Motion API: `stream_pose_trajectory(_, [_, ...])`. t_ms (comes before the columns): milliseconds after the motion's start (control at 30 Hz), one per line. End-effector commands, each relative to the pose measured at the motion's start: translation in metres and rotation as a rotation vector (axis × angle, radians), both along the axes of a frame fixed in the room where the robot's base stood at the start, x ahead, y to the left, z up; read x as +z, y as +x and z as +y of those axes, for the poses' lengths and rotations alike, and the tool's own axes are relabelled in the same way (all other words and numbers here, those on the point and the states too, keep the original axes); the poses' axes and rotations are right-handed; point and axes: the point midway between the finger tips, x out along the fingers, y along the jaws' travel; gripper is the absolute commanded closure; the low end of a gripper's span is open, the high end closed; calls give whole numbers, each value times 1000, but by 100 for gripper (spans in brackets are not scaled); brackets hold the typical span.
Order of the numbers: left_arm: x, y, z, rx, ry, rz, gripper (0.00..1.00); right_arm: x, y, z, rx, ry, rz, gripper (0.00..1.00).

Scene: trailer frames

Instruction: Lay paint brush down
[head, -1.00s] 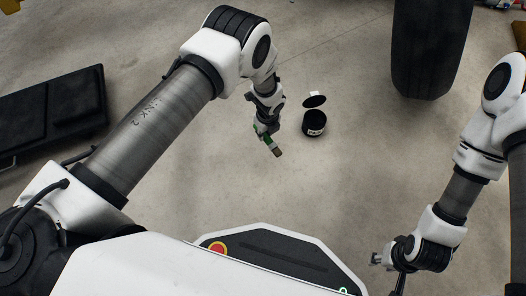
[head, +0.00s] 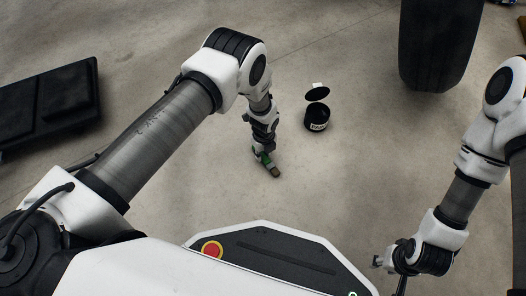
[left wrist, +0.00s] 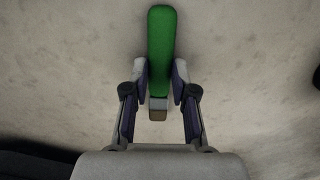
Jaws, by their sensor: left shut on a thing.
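The paint brush has a green handle and a brownish end. In the head view the paint brush (head: 274,171) sits at the tip of my left gripper (head: 262,157), low over the concrete floor. In the left wrist view the green paint brush (left wrist: 161,50) is between the two fingers of my left gripper (left wrist: 159,92), which is shut on it. I cannot tell whether the brush touches the floor. My right gripper (head: 388,263) is at the lower right, apart from the brush; its fingers are too small to read.
An open black paint can (head: 317,118) with its lid up stands on the floor right of my left gripper. A large black tyre (head: 438,45) is at the top right. A dark padded board (head: 45,105) lies at the left. The floor (head: 335,185) between is clear.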

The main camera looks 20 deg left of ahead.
Motion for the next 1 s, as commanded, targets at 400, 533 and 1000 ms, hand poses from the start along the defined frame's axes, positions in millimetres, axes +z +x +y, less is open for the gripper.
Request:
stream_pose_trajectory(400, [-2, 0, 0, 1, 0, 0, 100, -1, 0, 0, 0, 0, 0, 60])
stream_pose_trajectory(533, [-2, 0, 0, 1, 0, 0, 45, -1, 0, 0, 0, 0, 0, 60])
stream_pose_trajectory(1000, [18, 1, -1, 1, 0, -2, 45, 0, 0, 0, 0, 0, 0, 60])
